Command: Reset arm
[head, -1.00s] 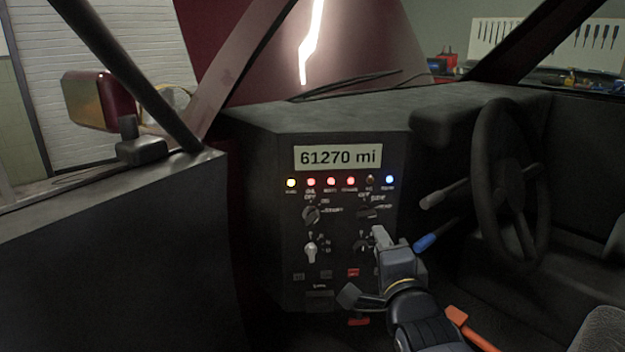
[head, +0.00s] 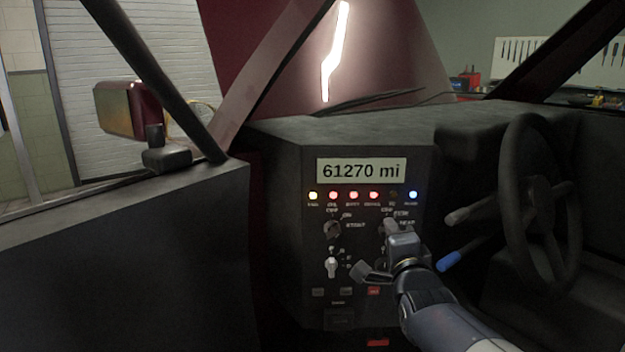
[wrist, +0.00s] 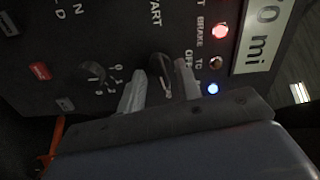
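My gripper (head: 390,228) is in front of the upper right knob of the dark dashboard panel (head: 315,230). In the wrist view its two grey fingers (wrist: 160,92) are apart. In the head view my gripper hides most of this knob. My forearm comes in from the lower right.
A display (head: 361,171) reads 61270 mi above a row of lamps. Left of my gripper are a black knob (head: 333,231) and a pale knob (head: 331,267). The steering wheel (head: 530,215) and a blue-tipped lever (head: 450,261) stand to the right.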

